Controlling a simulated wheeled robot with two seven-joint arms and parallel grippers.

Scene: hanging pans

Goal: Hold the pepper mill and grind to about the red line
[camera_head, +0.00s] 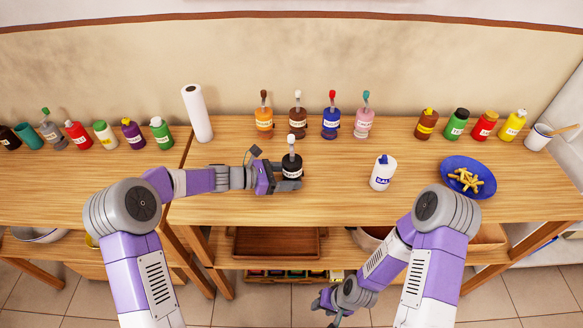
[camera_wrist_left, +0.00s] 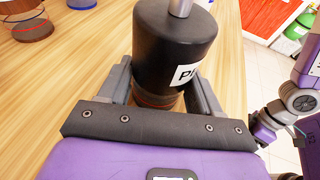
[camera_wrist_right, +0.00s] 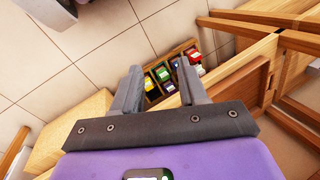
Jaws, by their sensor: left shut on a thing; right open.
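The black pepper mill (camera_head: 291,168), with a pale knob on a metal stem, is upright over the table near its front middle. My left gripper (camera_head: 288,186) comes from the left and is shut around its lower part. In the left wrist view the black body of the mill (camera_wrist_left: 172,45) and part of a label starting with "P" show between the fingers. A brownish lower part shows beneath it; the fingers and gripper body hide most of that, and I cannot read its level. My right gripper (camera_head: 334,303) is open and empty, low in front of the table; its spread fingers show in the right wrist view (camera_wrist_right: 155,90).
Orange (camera_head: 264,120), brown (camera_head: 298,124), blue (camera_head: 331,124) and pink (camera_head: 364,124) mills stand behind. A white salt container (camera_head: 383,173) and a blue plate of fries (camera_head: 484,187) are to the right. A paper roll (camera_head: 197,112) stands at the left. Shelves lie below.

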